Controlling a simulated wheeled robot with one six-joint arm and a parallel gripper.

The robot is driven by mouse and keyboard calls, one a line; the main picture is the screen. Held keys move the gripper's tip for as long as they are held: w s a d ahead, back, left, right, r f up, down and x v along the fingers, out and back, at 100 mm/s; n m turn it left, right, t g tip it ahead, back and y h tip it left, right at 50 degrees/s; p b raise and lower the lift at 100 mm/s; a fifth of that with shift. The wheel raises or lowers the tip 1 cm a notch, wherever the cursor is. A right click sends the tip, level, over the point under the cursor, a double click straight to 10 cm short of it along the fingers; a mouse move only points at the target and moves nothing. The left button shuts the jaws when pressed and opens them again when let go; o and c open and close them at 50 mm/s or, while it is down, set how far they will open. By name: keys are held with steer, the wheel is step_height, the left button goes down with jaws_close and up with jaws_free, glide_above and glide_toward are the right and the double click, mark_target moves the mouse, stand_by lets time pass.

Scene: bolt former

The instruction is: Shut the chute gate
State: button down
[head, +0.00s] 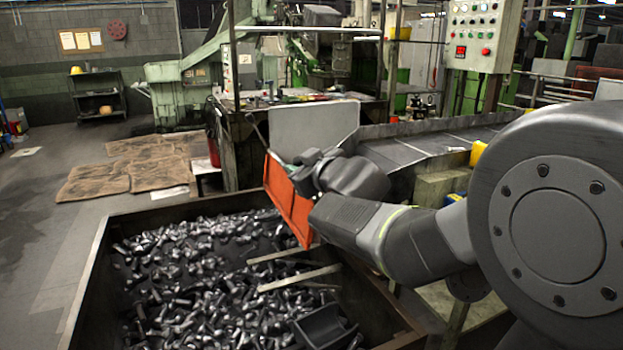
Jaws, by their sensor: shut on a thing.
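The chute gate (286,203) is an orange plate at the left, lower end of the grey metal chute (425,145). It stands tilted above the edge of the bolt bin. My gripper (293,170) is at the upper part of the gate and shut on it. The fingertips and the exact grip point are mostly hidden by the gripper body. My wrist and forearm cover the chute mouth, so I cannot tell how wide the gap behind the gate is.
A large open bin (88,268) full of loose bolts fills the lower left. A grey upright panel (312,132) stands behind the gate. A control box (484,36) is at upper right. Brown mats (125,180) lie on the left floor.

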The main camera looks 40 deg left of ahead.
steer(key=shift+s+a+f+n+b, duration=0.45)
steer(key=shift+s+f+n+b, duration=0.3)
steer(key=shift+b, duration=0.65)
steer(key=shift+s, duration=0.1)
steer(key=c, duration=1.2)
jaws_free()
steer(key=shift+s+r, duration=0.1)
steer(key=p+v, duration=0.6)
steer(key=v, duration=0.7)
steer(key=shift+s+d+r, duration=0.2)
steer(key=shift+s+d, duration=0.05)
steer(key=shift+s, duration=0.05)
steer(key=shift+a+f, duration=0.1)
steer(key=shift+a, duration=0.05)
